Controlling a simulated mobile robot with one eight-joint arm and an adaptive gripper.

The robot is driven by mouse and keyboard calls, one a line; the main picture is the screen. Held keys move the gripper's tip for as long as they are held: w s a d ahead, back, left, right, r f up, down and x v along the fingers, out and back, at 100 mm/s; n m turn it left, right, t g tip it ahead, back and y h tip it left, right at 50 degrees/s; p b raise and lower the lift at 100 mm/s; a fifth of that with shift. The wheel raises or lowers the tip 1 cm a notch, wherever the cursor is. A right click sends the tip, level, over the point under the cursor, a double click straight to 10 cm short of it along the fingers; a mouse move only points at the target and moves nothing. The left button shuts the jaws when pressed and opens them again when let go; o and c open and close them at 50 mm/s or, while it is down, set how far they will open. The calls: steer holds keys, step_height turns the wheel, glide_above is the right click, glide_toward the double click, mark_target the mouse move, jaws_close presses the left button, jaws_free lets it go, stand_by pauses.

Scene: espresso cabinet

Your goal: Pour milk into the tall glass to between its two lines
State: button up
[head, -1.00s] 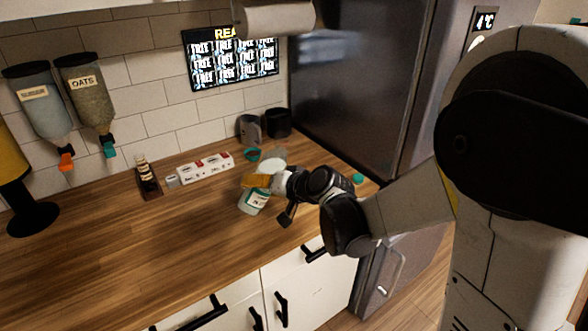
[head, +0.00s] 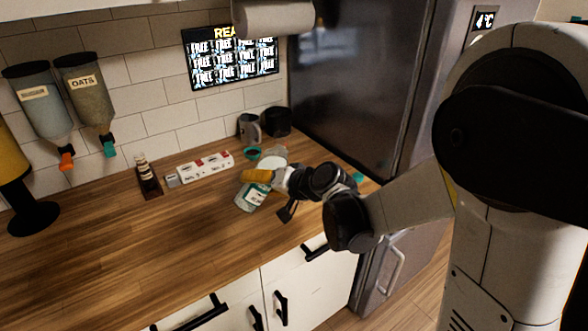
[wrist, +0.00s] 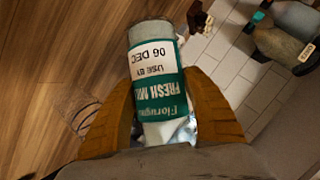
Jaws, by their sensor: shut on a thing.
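The milk bottle (wrist: 155,85) has a teal and white label reading fresh milk, and it sits between the yellow fingers of my gripper (wrist: 155,110) in the wrist view. In the head view my gripper (head: 258,177) is shut on the bottle (head: 250,196), which is tilted above the wooden counter. A clear, glass-like shape (head: 277,152) shows behind my gripper; it may be the tall glass, but its lines and milk level cannot be made out. A clear outline (wrist: 84,114) also shows left of the fingers in the wrist view. The bottle's mouth is hidden.
A grey mug (head: 249,128) and a dark canister (head: 277,121) stand at the back by the fridge (head: 350,80). A teal cap (head: 358,177) is at right.

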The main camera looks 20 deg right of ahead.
steer(key=shift+s+a+r+m+y, duration=0.15)
steer(key=shift+a+r+m+y, duration=0.35)
steer(key=shift+m, duration=0.1)
stand_by(0.9)
steer(key=shift+s+a+m+y, duration=0.1)
steer(key=shift+a+m+y, duration=0.15)
steer(key=shift+m+y, duration=0.3)
stand_by(0.9)
steer(key=shift+s+a+r+m+y, duration=0.1)
steer(key=shift+a+r+m+y, duration=0.1)
steer(key=shift+r+m+y, duration=0.55)
stand_by(0.5)
steer(key=shift+d+r+m+y, duration=0.15)
steer(key=shift+d+r+m, duration=0.05)
steer(key=shift+r, duration=0.3)
steer(key=shift+d+r+m+y, duration=0.15)
steer(key=shift+r+m, duration=0.05)
steer(key=shift+r, duration=0.3)
stand_by(1.3)
steer(key=shift+b, duration=0.4)
stand_by(1.1)
